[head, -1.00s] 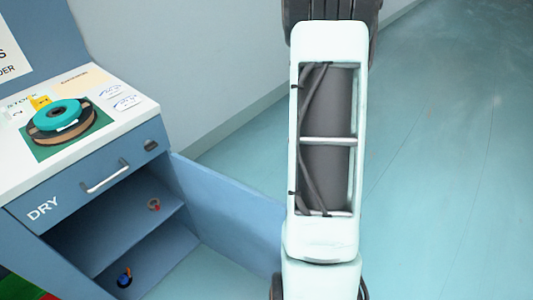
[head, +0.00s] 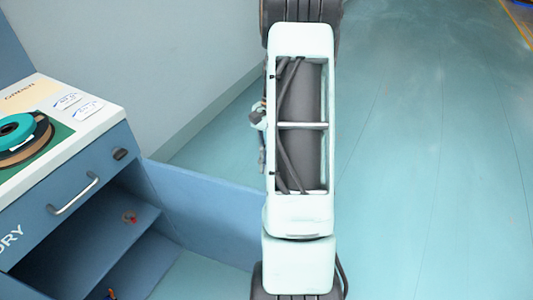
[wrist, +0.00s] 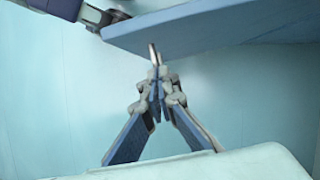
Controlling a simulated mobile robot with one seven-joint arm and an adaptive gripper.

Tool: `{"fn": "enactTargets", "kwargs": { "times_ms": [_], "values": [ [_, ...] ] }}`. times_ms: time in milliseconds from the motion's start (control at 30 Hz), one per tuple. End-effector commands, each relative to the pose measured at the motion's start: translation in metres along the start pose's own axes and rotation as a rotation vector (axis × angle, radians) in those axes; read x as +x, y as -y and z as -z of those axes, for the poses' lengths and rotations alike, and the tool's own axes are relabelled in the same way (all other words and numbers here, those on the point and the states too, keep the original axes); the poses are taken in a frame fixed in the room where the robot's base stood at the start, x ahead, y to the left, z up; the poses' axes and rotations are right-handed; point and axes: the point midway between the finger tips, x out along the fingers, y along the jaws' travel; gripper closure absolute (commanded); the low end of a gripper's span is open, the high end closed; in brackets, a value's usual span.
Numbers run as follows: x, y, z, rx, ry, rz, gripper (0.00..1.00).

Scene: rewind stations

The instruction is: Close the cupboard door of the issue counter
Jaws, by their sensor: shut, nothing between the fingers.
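The issue counter (head: 60,160) is at the left of the head view. Its blue cupboard door (head: 205,205) stands wide open, reaching from the counter's right side across to behind my arm. The door's far end is hidden by the arm. In the wrist view the door is a blue panel (wrist: 215,25) across the top. My gripper (wrist: 154,55) is shut and empty, its fingertips close to the panel's lower edge. I cannot tell whether they touch it. In the head view my arm covers most of the gripper.
The open cupboard shows a shelf (head: 105,235) with a small red item (head: 129,216). Above it is a drawer with a silver handle (head: 73,196). A teal spool (head: 17,131) lies on the countertop. A grey wall stands behind the door. The floor (head: 440,170) to the right is clear.

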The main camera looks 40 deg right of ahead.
Motion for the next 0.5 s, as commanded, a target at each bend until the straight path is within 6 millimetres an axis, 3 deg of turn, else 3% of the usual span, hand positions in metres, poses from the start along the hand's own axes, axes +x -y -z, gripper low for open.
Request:
{"fn": "enactTargets", "kwargs": {
  "times_ms": [100,300,500],
  "values": [
    [0.027,0.000,0.000,0.000,0.001,-0.001,1.00],
    [0.032,0.000,-0.025,0.000,-0.003,0.000,1.00],
    [0.035,0.000,-0.036,-0.001,-0.001,0.000,1.00]
  ]
}}
